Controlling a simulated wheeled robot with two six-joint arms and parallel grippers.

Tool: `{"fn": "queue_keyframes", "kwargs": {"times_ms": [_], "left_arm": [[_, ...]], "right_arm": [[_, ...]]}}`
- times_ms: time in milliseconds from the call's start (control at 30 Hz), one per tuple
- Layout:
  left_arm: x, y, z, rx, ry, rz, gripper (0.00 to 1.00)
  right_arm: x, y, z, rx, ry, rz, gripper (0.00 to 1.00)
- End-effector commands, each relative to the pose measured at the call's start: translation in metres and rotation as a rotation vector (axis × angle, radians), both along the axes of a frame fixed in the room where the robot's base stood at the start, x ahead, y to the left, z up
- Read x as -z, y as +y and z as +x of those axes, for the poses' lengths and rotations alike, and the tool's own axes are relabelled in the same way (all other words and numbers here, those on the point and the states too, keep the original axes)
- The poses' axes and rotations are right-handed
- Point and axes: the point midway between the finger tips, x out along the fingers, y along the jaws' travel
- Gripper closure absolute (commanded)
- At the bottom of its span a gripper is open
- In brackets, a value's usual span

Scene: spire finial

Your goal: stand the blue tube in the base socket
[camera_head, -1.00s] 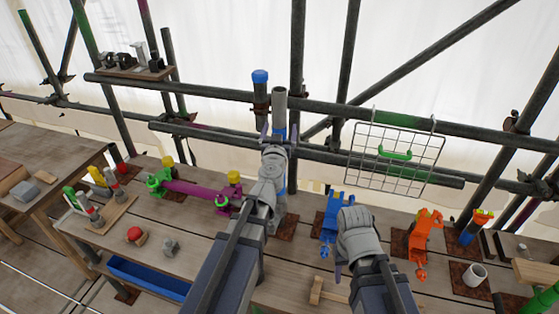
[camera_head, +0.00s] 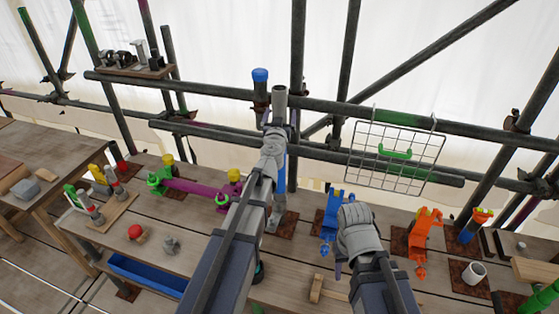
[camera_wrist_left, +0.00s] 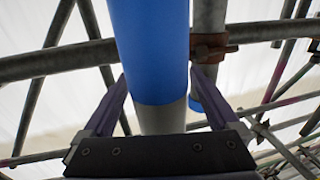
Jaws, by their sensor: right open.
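The blue tube (camera_head: 281,172) stands about upright, with a grey upper end, in front of the scaffold pipes. In the left wrist view its blue and grey parts (camera_wrist_left: 150,50) lie between or just beyond the fingers. The base socket (camera_head: 279,217) is on a rusty plate below the tube; the arm partly hides their meeting, so I cannot tell whether it is seated. My left gripper (camera_head: 279,118) is at the tube's upper part, fingers spread on either side. My right gripper (camera_head: 343,233) is open and empty, beside a blue clamp (camera_head: 332,217).
A blue-topped post (camera_head: 260,88) stands just left of the tube. An orange clamp (camera_head: 420,235) and a white cup (camera_head: 474,273) are right.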

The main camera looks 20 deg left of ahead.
Motion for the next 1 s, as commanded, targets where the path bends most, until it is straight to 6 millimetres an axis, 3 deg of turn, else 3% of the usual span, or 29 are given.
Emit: {"fn": "queue_keyframes", "kwargs": {"times_ms": [67, 833, 1000], "left_arm": [[0.0000, -0.0001, -0.0002, 0.000, 0.000, 0.000, 0.14], [0.0000, -0.0002, -0.0003, 0.000, 0.000, 0.001, 1.00], [0.0000, -0.0003, -0.0002, 0.000, 0.000, 0.001, 1.00]], "right_arm": [[0.0000, 0.0000, 0.0000, 0.000, 0.000, 0.000, 0.50], [0.0000, 0.0000, 0.0000, 0.000, 0.000, 0.000, 0.50], [0.0000, 0.0000, 0.0000, 0.000, 0.000, 0.000, 0.50]]}}
